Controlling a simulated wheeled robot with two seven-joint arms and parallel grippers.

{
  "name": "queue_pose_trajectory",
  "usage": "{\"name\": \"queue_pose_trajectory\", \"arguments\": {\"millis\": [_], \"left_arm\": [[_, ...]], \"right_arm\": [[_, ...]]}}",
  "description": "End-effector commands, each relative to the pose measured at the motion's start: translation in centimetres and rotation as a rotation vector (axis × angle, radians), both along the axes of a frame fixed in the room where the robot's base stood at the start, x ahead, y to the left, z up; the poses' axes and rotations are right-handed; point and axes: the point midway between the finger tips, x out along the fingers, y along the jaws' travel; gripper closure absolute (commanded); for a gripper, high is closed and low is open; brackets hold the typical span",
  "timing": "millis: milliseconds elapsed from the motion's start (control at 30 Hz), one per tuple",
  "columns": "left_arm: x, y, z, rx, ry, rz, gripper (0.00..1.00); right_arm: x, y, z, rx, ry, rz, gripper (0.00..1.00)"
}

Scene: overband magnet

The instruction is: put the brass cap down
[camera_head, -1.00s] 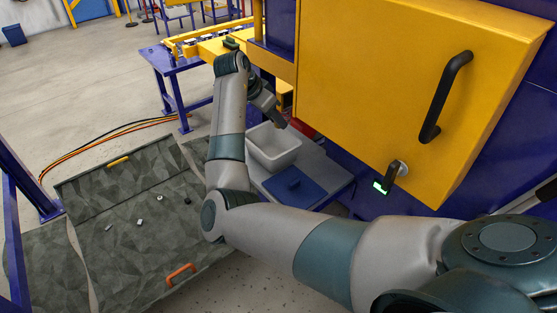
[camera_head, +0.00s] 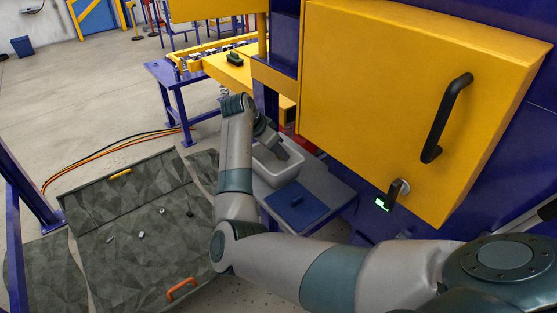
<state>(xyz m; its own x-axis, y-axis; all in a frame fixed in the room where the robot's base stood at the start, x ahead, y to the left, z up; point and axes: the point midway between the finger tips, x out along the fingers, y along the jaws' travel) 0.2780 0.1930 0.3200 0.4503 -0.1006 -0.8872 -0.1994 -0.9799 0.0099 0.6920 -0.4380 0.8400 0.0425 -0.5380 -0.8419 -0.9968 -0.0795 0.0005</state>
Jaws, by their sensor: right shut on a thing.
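My right gripper (camera_head: 281,153) is at the end of the grey and teal arm, pointing down over the white bin (camera_head: 264,178). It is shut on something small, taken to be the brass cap. The cap itself cannot be made out at the fingertips, and I cannot tell whether it touches the bin. The white bin stands on a grey bench (camera_head: 330,184), partly hidden by my arm. My left gripper is not in view.
A blue lid or plate (camera_head: 297,205) lies on the bench in front of the bin. A yellow cabinet (camera_head: 400,100) with a black handle stands close on the right.

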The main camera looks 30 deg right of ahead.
Motion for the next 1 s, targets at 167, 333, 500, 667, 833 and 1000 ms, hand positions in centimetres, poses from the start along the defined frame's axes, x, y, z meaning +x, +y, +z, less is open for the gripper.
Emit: {"name": "queue_pose_trajectory", "arguments": {"millis": [167, 333, 500, 667, 833, 1000], "left_arm": [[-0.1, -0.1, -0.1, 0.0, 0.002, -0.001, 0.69], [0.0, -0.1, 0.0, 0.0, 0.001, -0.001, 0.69], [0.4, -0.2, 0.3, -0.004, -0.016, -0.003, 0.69], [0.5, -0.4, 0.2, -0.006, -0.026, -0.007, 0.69], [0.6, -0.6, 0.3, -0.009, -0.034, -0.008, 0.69], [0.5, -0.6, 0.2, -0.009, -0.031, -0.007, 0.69]], "right_arm": [[0.0, 0.0, 0.0, 0.0, -0.001, -0.001, 0.97], [0.0, 0.0, -0.4, 0.001, 0.001, -0.001, 0.97], [-0.1, 0.0, -2.3, 0.001, 0.003, 0.001, 0.98], [-0.1, 0.0, -3.7, 0.0, 0.001, 0.0, 0.97], [0.0, 0.0, -3.8, 0.0, -0.001, -0.001, 0.97], [0.0, 0.0, -3.9, 0.0, 0.0, 0.0, 0.97]]}}
